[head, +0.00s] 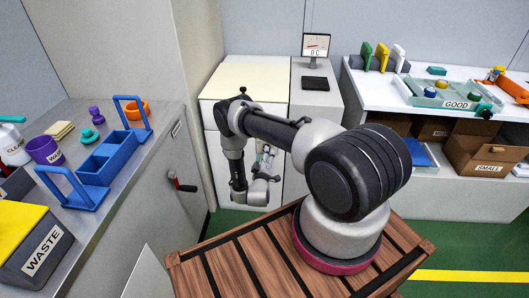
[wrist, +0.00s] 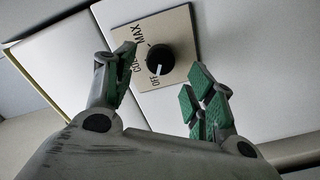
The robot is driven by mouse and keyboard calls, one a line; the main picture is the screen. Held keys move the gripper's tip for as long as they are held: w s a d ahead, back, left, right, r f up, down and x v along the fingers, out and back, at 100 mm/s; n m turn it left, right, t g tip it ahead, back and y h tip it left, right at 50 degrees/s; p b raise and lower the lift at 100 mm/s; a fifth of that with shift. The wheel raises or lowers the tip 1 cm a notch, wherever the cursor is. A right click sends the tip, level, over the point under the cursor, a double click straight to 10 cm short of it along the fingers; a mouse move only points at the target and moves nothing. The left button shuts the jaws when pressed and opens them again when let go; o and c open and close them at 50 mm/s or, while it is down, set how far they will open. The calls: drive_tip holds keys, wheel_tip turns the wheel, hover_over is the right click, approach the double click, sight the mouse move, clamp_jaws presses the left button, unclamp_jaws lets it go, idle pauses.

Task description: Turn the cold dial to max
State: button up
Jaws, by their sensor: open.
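The cold dial (wrist: 160,60) is a round black knob with a white pointer mark, on a beige plate (wrist: 182,26) lettered OFF, COLD and MAX. The white mark points down in the wrist view, near the word OFF. My gripper (wrist: 160,88) is open, with its green-padded fingers on either side of the dial in that view. The fingers appear apart from the knob, and the distance to it is hard to tell. In the head view, my gripper (head: 266,160) is small and partly hidden by my arm, in front of the white cabinet. The dial cannot be made out there.
The white cabinet (head: 216,85) has a pale yellow top, with a monitor (head: 316,45) to its right. A counter on the left holds a blue carrier (head: 112,157) and a WASTE bin (head: 35,247). A white bench (head: 365,88) with a GOOD tray stands at right.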

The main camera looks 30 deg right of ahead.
drive_tip(key=shift+x, duration=2.1)
drive_tip(key=shift+s, duration=0.1)
drive_tip(key=c, duration=1)
drive_tip(key=shift+c, duration=0.2)
drive_tip(key=shift+m, duration=0.4)
drive_tip(key=m, duration=2.3)
drive_tip(key=shift+s+d+f, duration=0.1)
drive_tip(key=shift+s+d, duration=0.05)
drive_tip(key=shift+d, duration=0.05)
